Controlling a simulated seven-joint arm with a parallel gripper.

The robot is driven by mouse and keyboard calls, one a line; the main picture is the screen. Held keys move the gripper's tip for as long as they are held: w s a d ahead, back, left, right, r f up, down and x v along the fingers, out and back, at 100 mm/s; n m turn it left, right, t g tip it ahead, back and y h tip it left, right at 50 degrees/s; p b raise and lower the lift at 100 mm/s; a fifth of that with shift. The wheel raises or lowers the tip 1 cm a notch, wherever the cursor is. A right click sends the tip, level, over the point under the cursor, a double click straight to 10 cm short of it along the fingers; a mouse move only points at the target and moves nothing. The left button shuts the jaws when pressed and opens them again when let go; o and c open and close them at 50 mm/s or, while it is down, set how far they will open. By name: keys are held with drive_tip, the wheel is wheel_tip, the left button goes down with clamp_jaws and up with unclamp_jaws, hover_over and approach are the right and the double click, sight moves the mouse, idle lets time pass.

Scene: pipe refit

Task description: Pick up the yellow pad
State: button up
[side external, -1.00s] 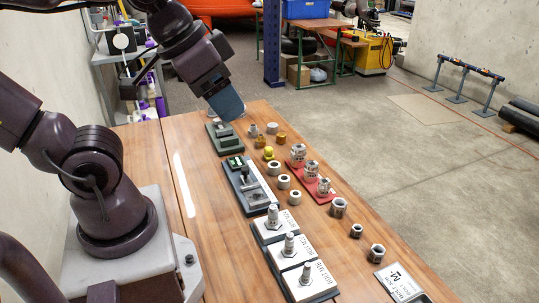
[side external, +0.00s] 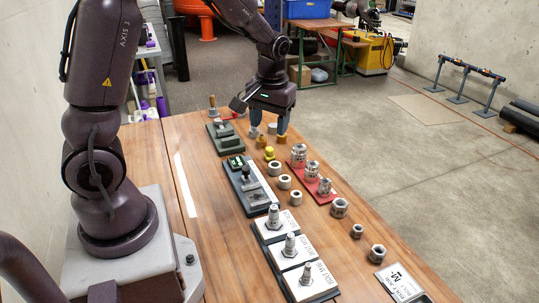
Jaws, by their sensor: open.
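A small bright yellow piece (side external: 268,154), likely the yellow pad, sits on the wooden table in the side external view. My gripper (side external: 269,122) is open and points down over the far group of small parts, behind the yellow piece in the picture. Its two blue fingers are spread, with nothing seen held between them. One finger is close to a tan piece (side external: 282,141); whether they touch cannot be told. Another tan piece (side external: 260,142) stands just behind the yellow one.
Grey pieces (side external: 254,132) stand near the fingers. A green block fixture (side external: 224,143) and a dark fixture (side external: 250,190) lie to the left. Several metal rings (side external: 274,168) stand nearer, beside a red tray (side external: 325,196) of metal fittings. White bolt plates (side external: 290,250) lie in front.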

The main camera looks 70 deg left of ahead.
sight(270, 148)
drive_tip(key=w+a+f+n+y, duration=0.2)
drive_tip(key=w+a+f+n, duration=0.25)
drive_tip(key=a, duration=0.25)
drive_tip(key=w+a+f+n+y, duration=0.1)
drive_tip(key=w+a+f+n, duration=0.3)
drive_tip(key=a, duration=0.3)
drive_tip(key=shift+n, duration=0.65)
drive_tip(key=x, duration=1.2)
drive_tip(key=shift+s+a+f, duration=0.1)
drive_tip(key=shift+s, duration=0.3)
drive_tip(key=c, duration=0.9)
